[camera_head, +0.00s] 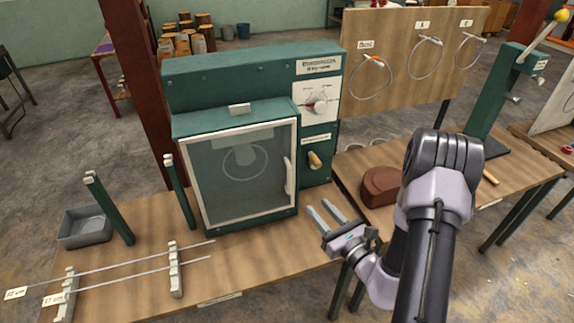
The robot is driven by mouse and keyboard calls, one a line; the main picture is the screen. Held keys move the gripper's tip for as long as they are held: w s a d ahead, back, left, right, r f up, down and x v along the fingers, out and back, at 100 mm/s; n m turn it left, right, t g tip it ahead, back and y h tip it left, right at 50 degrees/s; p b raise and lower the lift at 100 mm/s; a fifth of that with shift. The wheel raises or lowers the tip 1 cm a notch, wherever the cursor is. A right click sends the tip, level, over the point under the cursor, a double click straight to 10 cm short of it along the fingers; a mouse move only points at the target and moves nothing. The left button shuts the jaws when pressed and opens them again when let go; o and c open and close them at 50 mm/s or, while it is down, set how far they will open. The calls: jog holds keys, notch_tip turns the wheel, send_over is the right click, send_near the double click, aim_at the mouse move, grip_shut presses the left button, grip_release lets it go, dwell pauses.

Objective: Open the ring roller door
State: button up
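The ring roller is a green machine on the wooden bench. Its door (241,176) has a white frame and a clear pane and is shut. A light curved handle (289,176) runs upright on the door's right side. A metal ring (245,163) shows behind the pane. My gripper (325,213) is open and empty, to the right of and below the handle, apart from the door. Its two fingers point up and left toward the machine.
A dial (318,104) and a wooden-knobbed lever (315,160) sit on the machine's right panel. Metal rods (125,270) lie on stands at the bench's front left. A grey bin (83,228) stands at far left. A brown block (381,186) lies on the right bench.

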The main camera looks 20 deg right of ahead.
aim_at(290, 177)
jog(key=x, duration=1.6)
jog(key=shift+w+a+p, duration=0.1)
jog(key=shift+a+p, duration=0.15)
jog(key=shift+p, duration=0.05)
jog(key=shift+c, duration=0.4)
grip_shut()
